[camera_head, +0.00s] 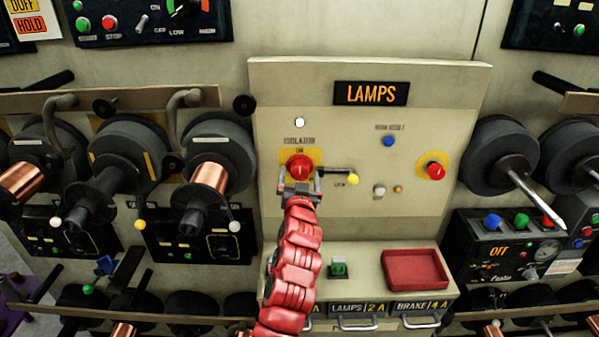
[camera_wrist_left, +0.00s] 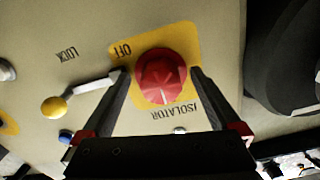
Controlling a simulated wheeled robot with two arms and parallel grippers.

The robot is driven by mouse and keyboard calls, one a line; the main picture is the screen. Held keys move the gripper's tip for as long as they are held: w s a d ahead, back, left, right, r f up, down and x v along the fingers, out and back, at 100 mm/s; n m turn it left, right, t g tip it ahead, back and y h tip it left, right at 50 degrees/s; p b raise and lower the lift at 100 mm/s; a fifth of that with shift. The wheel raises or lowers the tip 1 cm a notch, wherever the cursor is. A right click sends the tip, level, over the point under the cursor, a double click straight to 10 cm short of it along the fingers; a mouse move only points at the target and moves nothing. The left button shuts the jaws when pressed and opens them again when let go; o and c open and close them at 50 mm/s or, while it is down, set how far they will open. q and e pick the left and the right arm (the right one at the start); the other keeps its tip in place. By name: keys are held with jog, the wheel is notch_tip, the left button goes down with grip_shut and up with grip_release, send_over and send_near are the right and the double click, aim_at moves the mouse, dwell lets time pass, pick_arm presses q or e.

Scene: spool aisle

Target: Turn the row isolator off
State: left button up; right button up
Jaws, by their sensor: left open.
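The isolator is a round red knob (camera_head: 299,165) on a yellow plate, on the upright beige panel under the LAMPS sign. In the left wrist view the knob (camera_wrist_left: 162,77) shows upside down, with the word OFF at one corner of its yellow plate. A lever with a yellow ball (camera_head: 353,179) sticks out beside it, near a label LOCK; the ball (camera_wrist_left: 54,107) also shows in the wrist view. My left gripper (camera_head: 300,187) is open, its fingers on either side of the knob; contact is unclear. One finger is close to the lever's inner end. My right gripper is out of view.
Another red knob (camera_head: 435,170) on yellow sits at the panel's right, with a blue button (camera_head: 389,141) between. A red tray (camera_head: 414,270) and a green button (camera_head: 339,267) are on the ledge below. Spools (camera_head: 214,160) crowd both sides.

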pick_arm(q)
jog(key=shift+w, duration=0.2)
jog(key=c, duration=1.4)
jog(key=shift+o, duration=0.2)
